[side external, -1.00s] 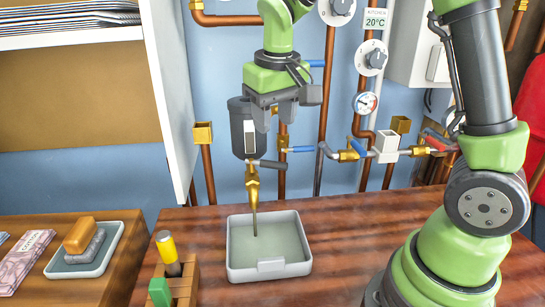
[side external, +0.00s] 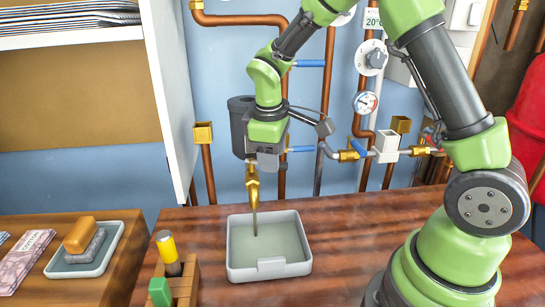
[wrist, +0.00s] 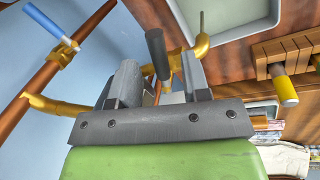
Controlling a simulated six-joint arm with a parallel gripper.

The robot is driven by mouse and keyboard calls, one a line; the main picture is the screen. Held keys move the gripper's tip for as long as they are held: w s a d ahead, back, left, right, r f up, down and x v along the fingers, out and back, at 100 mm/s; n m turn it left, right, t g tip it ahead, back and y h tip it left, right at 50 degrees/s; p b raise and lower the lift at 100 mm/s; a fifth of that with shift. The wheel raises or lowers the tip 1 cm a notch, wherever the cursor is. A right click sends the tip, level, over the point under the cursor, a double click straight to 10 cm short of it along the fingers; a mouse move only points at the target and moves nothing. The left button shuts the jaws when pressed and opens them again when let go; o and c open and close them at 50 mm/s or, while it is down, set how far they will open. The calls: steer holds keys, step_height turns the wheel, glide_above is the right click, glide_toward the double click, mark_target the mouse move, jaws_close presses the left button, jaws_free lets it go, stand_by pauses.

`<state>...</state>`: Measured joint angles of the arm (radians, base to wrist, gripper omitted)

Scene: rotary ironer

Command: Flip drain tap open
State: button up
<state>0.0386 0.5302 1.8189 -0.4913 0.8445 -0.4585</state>
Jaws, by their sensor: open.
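The brass drain tap (side external: 252,180) hangs under a dark grey cylinder (side external: 238,118) on the wall, its thin spout reaching down over a pale tray (side external: 236,270). My gripper (side external: 267,165) is just right of the tap's top and hides its lever in the side view. In the wrist view, the dark lever (wrist: 157,50) shows between the two spread fingers of my gripper (wrist: 160,68), with the brass tap body (wrist: 202,46) beside the right finger. The fingers are open; I cannot tell whether either touches the lever.
A blue-handled valve (side external: 300,149) on the copper pipes is close on the right; its neighbour (side external: 348,155) is further right. A wooden block (side external: 186,284) with yellow and green handles stands left of the tray.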

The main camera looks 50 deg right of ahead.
steer(key=shift+d+f, duration=0.1)
steer(key=shift+f, duration=0.4)
steer(key=shift+c, duration=0.3)
jaws_close()
